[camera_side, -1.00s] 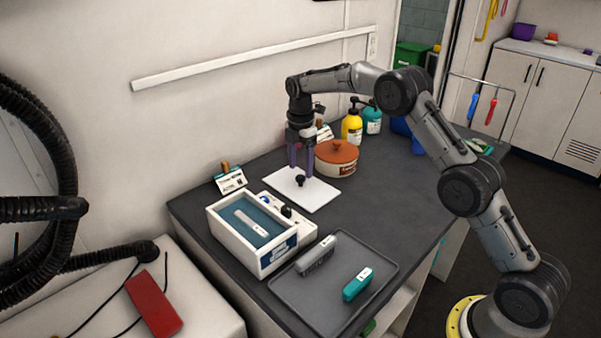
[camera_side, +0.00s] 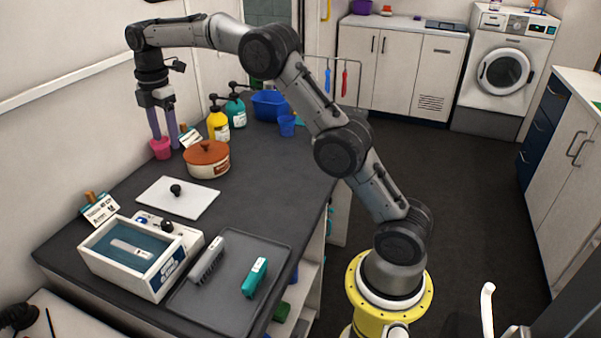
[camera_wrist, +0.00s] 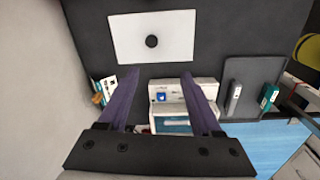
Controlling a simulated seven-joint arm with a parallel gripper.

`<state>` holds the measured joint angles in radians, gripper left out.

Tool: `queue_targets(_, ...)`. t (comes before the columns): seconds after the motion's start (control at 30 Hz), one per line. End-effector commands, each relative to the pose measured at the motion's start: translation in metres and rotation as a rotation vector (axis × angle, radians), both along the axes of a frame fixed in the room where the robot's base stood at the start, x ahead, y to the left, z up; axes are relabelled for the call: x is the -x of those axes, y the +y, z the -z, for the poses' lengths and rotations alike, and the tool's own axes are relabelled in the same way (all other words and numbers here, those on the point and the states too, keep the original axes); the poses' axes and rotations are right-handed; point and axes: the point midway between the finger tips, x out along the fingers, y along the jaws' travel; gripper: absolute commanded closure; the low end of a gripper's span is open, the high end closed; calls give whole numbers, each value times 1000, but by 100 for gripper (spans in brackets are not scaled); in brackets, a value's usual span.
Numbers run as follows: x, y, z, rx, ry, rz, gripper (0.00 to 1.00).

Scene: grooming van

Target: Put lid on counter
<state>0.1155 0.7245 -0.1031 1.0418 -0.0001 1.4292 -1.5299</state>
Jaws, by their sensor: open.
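The lid (camera_side: 200,205), a flat white plate with a black knob, lies flat on the dark counter (camera_side: 262,185), behind the open white tub (camera_side: 165,272). The lid also shows in the wrist view (camera_wrist: 180,38). The tub holds blue liquid with a pale tool in it. My gripper (camera_side: 162,142) is open and empty, raised over the back of the counter near the wall and apart from the lid. In the wrist view its purple fingers (camera_wrist: 158,76) stand spread, with the whole lid visible beyond their tips.
A pink cup (camera_side: 161,151) shows by my fingertips; its distance from them is unclear. A grey tray (camera_side: 225,302) with a brush and a teal item lies right of the tub.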

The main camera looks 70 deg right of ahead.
Motion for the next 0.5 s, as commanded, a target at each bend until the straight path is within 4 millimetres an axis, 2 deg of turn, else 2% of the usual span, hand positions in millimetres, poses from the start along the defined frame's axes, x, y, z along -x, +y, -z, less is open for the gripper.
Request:
queue_targets(0.03,16,5,-20,-1,-25,58,34)
queue_targets(0.2,71,20,-62,-20,-97,284,34)
queue_targets(0.33,119,31,-83,-47,-151,453,34)
queue_targets(0.5,186,43,-96,-98,-219,675,34)
